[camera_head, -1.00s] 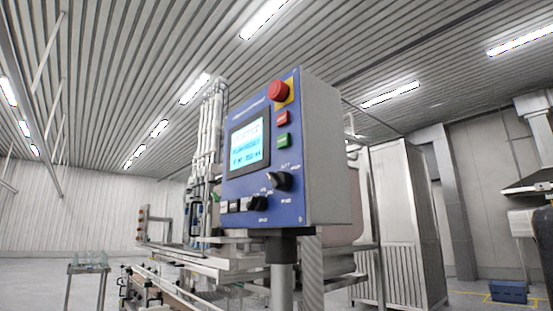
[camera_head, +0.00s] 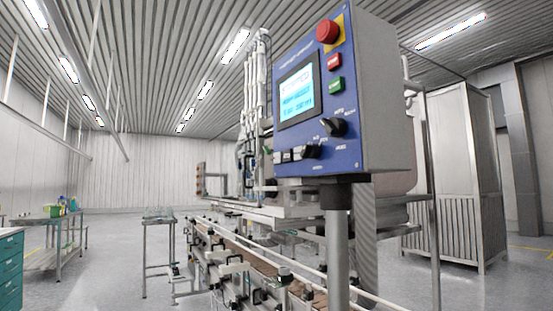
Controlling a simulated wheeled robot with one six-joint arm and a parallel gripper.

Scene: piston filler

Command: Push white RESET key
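The blue control panel (camera_head: 318,100) is on the front of a grey box on a post, right of the middle. A row of small keys sits along its lower left edge. The leftmost key (camera_head: 277,157) looks white, with dark keys beside it; their lettering is too small to read. Above the row is a lit screen (camera_head: 298,89). A red mushroom button (camera_head: 327,31) on a yellow plate, a red button (camera_head: 334,60) and a green button (camera_head: 335,84) run down the right side. My gripper is not in view.
Black rotary knobs (camera_head: 334,127) sit close to the keys. The panel's post (camera_head: 337,250) stands before the filler's conveyor (camera_head: 250,262). A small table (camera_head: 158,222) and teal drawers (camera_head: 10,268) are at left. A metal cabinet (camera_head: 455,170) is behind at right. Floor at left is open.

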